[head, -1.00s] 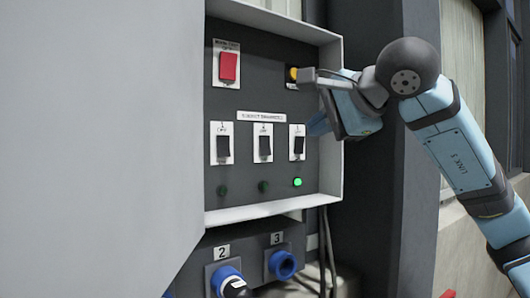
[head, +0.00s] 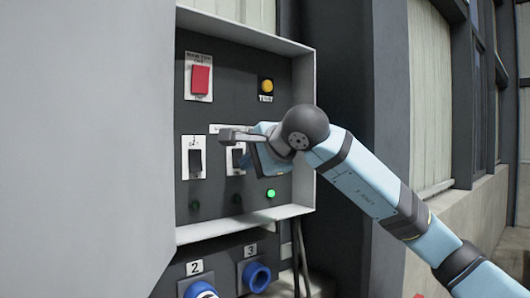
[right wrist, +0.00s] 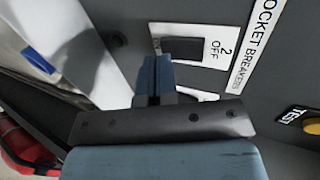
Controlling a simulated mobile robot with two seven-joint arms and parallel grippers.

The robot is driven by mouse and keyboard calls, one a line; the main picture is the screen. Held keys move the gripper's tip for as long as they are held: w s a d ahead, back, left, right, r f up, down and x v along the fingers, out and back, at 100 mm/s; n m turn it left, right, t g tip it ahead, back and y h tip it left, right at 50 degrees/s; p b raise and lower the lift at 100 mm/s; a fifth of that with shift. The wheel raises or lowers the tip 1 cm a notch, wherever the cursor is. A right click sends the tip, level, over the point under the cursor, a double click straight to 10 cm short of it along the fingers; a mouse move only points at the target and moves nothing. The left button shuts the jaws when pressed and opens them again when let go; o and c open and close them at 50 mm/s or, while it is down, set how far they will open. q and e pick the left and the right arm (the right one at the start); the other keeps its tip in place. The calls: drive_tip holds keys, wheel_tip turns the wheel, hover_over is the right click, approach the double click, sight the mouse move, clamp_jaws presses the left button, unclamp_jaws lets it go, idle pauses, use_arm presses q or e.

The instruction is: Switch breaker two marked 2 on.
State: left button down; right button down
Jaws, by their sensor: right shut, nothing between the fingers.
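Breaker 2 (head: 237,162) is a black rocker on a white plate in the open panel, partly covered by my right arm in the head view. In the right wrist view its dark rocker (right wrist: 183,48) sits on a plate printed "2 OFF". My right gripper (right wrist: 154,66) is shut and empty. Its blue fingertips point at the lower edge of that rocker; I cannot tell whether they touch. In the head view the right gripper (head: 246,160) is at the right side of breaker 2. The lamp below breaker 2 (head: 237,199) is dark. My left gripper is out of view.
Breaker 1 (head: 194,157) is to the left; breaker 3 is hidden behind my arm. A green lamp (head: 271,193) is lit at the right. A red main switch (head: 201,79) and yellow test button (head: 267,86) are above. The grey door (head: 85,150) stands open left.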

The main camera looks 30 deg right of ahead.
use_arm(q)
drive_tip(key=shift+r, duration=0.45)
use_arm(e)
drive_tip(key=shift+w+a+f, duration=0.1)
drive_tip(key=shift+w, duration=0.5)
drive_tip(key=shift+w+f+b, duration=0.25)
drive_tip(key=shift+b, duration=0.15)
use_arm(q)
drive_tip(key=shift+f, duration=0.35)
use_arm(e)
drive_tip(key=shift+r, duration=0.2)
use_arm(q)
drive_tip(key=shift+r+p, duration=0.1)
drive_tip(key=shift+p, duration=0.2)
use_arm(e)
drive_tip(key=shift+r, duration=0.15)
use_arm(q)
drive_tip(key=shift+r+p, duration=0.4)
use_arm(e)
drive_tip(key=shift+r, duration=0.75)
drive_tip(key=shift+s+f, duration=0.1)
drive_tip(key=shift+f, duration=0.05)
